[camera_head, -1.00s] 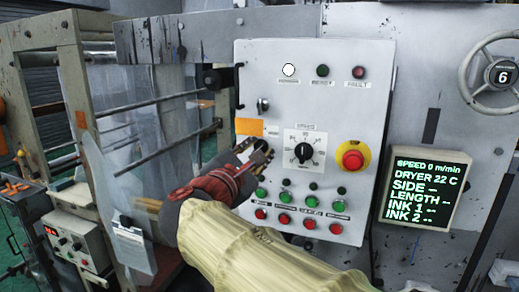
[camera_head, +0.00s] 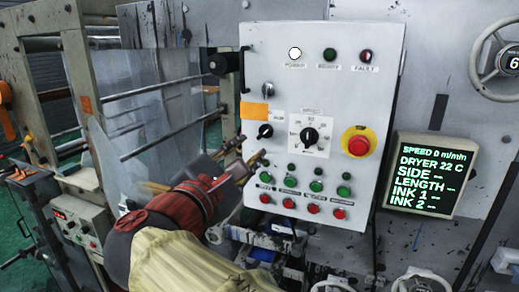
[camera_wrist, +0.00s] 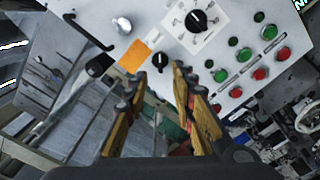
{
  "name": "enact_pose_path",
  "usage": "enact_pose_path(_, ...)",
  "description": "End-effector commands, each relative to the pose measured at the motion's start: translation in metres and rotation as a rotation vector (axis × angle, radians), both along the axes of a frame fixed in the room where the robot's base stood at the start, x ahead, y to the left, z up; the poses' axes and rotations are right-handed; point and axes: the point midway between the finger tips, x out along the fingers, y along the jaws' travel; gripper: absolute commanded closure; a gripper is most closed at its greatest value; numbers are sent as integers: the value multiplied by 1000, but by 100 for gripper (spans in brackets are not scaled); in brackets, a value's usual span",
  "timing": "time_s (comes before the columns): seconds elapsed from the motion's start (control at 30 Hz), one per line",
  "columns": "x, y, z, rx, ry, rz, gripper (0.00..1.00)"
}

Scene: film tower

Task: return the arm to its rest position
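My gripper (camera_head: 249,150) is in front of the lower left of a light grey control panel (camera_head: 285,85), close to its left edge. In the wrist view my gripper (camera_wrist: 160,85) shows two separated fingers with nothing between them. A small black knob (camera_head: 265,131) on the panel is above and right of the fingertips in the head view. In the wrist view the same knob (camera_wrist: 160,61) sits just beyond the gap between the fingers. My arm with its red wrist and cream sleeve reaches in from the lower left.
The panel carries a larger black speed dial (camera_head: 309,136), a red stop button (camera_head: 358,145) on yellow, and rows of green and red buttons. A screen (camera_head: 426,175) reading "SPEED 0 m/min" is at the right. A clear film sheet (camera_head: 130,125) and rollers are at the left.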

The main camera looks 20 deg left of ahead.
Motion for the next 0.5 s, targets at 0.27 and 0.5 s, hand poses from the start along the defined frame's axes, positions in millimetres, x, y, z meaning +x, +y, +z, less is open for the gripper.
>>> enact_pose_path(0.27,-1,5,-31,129,83,14,74)
enact_pose_path(0.5,-33,-27,-161,411,440,-81,74)
